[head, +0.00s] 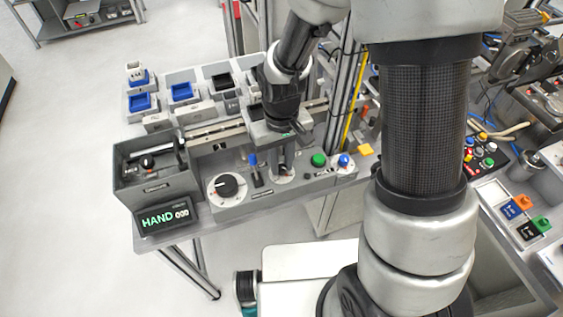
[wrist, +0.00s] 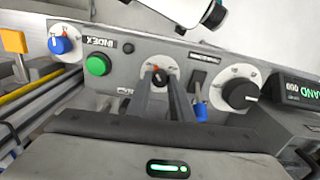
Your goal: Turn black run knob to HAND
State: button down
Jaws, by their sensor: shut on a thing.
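The black run knob (wrist: 159,78) sits on a small round white plate on the grey panel, with a red mark at its edge. In the wrist view, my gripper (wrist: 159,73) has one finger on each side of this knob and is shut on it. In the head view, my gripper (head: 283,174) reaches down to the panel and mostly hides the knob.
A blue-handled toggle (head: 254,165) stands just left of my gripper, then a large black dial (head: 227,186). A green button (head: 319,159) and a blue knob (head: 344,160) are to the right. An open grey bin (head: 150,190) is at far left.

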aim_at(281, 166)
jog(key=shift+n, duration=0.8)
jog(key=c, duration=1.6)
grip_release()
jog(key=shift+o, duration=0.2)
jog(key=shift+r, duration=0.1)
notch_tip(281, 166, up, 17)
jog(key=p, duration=0.1)
jog(key=shift+r, duration=0.15)
